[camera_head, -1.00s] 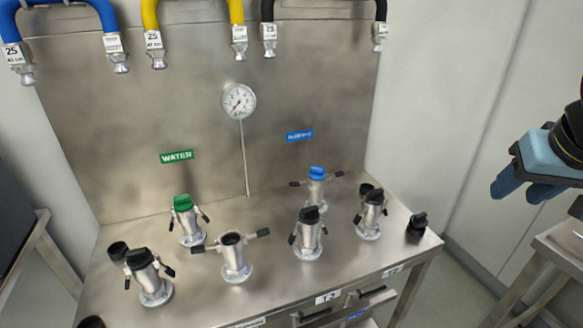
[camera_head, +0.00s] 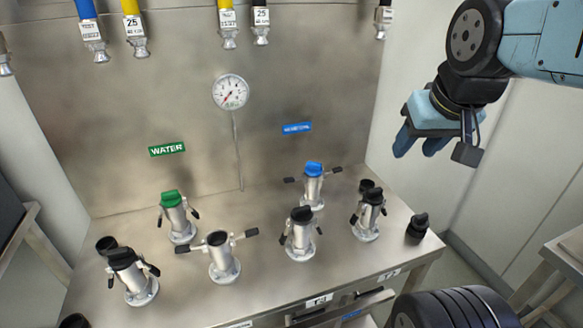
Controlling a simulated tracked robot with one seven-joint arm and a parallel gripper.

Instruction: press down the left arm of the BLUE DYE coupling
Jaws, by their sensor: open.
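The blue-capped coupling (camera_head: 313,188) stands upright at the back right of the steel bench, below a blue wall label (camera_head: 297,128) too blurred to read. Its left arm (camera_head: 291,180) and right arm (camera_head: 335,169) both stick out sideways, with black grips. The blue cap (camera_head: 314,168) sits on top.
A green-capped coupling (camera_head: 177,217) stands under the WATER label (camera_head: 167,149). An open coupling (camera_head: 221,256) has its arms out. Black-capped couplings (camera_head: 300,232) (camera_head: 368,214) stand in front and right of the blue one. Hoses (camera_head: 88,25) hang above. A gauge (camera_head: 230,92) is on the back panel.

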